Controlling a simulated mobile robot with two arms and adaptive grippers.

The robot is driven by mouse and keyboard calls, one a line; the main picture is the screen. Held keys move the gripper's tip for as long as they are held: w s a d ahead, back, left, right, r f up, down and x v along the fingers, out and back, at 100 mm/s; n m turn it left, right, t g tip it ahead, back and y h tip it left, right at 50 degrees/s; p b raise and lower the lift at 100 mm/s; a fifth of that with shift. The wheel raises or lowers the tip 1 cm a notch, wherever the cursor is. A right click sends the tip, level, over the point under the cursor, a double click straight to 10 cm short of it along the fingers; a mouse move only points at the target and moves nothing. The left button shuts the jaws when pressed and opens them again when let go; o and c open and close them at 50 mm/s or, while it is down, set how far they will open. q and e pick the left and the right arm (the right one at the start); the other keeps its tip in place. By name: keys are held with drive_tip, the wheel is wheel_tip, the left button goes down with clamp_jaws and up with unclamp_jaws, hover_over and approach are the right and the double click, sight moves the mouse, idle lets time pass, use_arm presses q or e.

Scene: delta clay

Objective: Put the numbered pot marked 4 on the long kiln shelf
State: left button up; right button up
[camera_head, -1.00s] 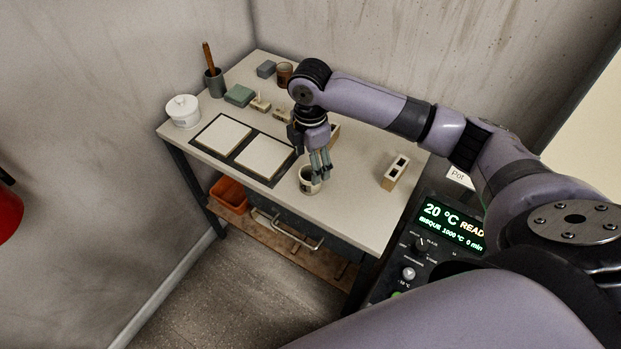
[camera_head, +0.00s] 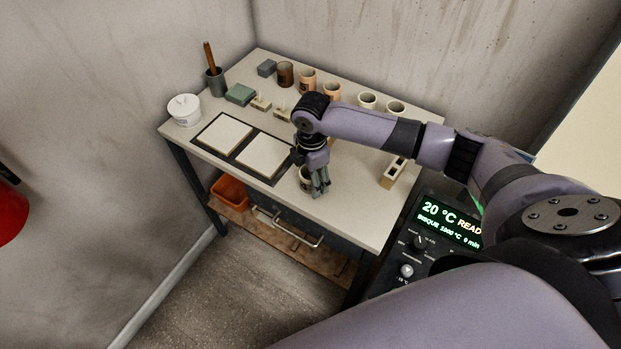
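Several other pots stand along the back: a dark brown one (camera_head: 285,74), terracotta ones (camera_head: 307,79) (camera_head: 331,91), and cream ones (camera_head: 367,101) (camera_head: 395,108). I cannot read a 4 on any. I cannot make out the long kiln shelf. My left gripper is not in view.
Two pale square slabs (camera_head: 224,133) (camera_head: 263,155) lie in a dark frame on the table. A control panel (camera_head: 445,228) reads 20 °C. Open tabletop (camera_head: 345,215) lies at the front right.

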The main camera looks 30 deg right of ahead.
drive_tip(key=c, duration=1.2)
